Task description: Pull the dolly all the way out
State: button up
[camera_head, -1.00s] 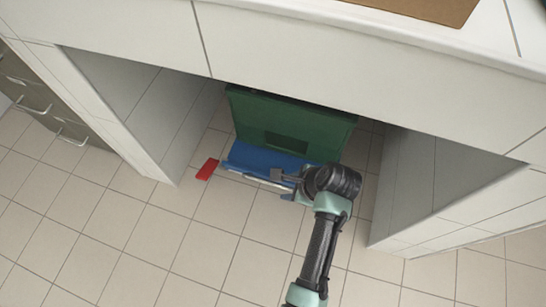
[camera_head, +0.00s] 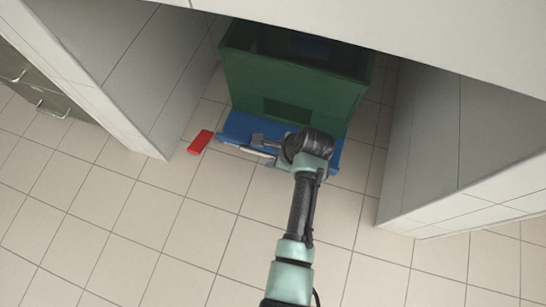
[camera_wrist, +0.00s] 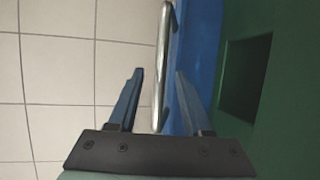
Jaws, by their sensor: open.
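The dolly is a low blue platform (camera_head: 240,127) carrying a green bin (camera_head: 290,85), in the recess under the white counter. Its front has a pale metal handle bar (camera_head: 247,151), which also shows in the wrist view (camera_wrist: 162,70). My gripper (camera_head: 262,144) is at the dolly's front edge. In the wrist view my gripper (camera_wrist: 160,85) is open, with the handle bar between its two fingers and the blue platform just to the right. The fingers do not appear closed on the bar. My wrist hides the right part of the dolly's front.
A red block (camera_head: 201,142) lies on the tiled floor just left of the dolly. Counter side walls stand at left (camera_head: 150,80) and right (camera_head: 440,160) of the recess. A dark drawer cabinet (camera_head: 40,95) is at far left. The floor in front is clear.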

jog(key=shift+w+a+f, duration=0.15)
jog(key=shift+a+f, duration=0.05)
jog(key=shift+f, duration=0.3)
grip_shut()
dwell(1.2)
